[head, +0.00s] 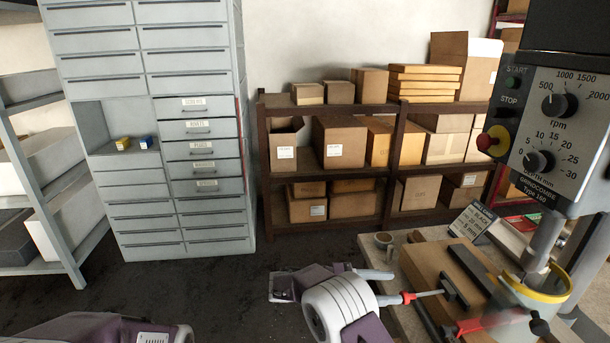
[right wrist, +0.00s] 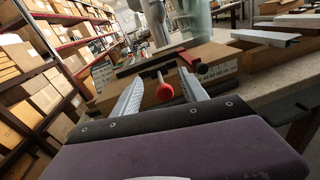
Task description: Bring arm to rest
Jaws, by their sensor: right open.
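My right gripper (head: 396,287) is open at the near left corner of the drill press table. In the right wrist view its two fingers (right wrist: 161,74) stand apart, with a red-ended handle (right wrist: 163,91) showing between them. The same red handle (head: 407,298) in the head view sits on a rod of the clamp on the wooden block; whether a finger touches it I cannot tell. The purple and white part of my right arm (head: 340,306) is low in the middle. A purple part of my left arm (head: 105,328) shows at the bottom left; its gripper is out of view.
A drill press (head: 562,130) stands at the right over a wooden block (head: 428,268). A small cup (head: 384,240) and a label sign (head: 474,221) stand near it. Shelves with cardboard boxes (head: 340,142) and a grey drawer cabinet (head: 205,215) stand behind. Dark floor (head: 240,285) is clear between.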

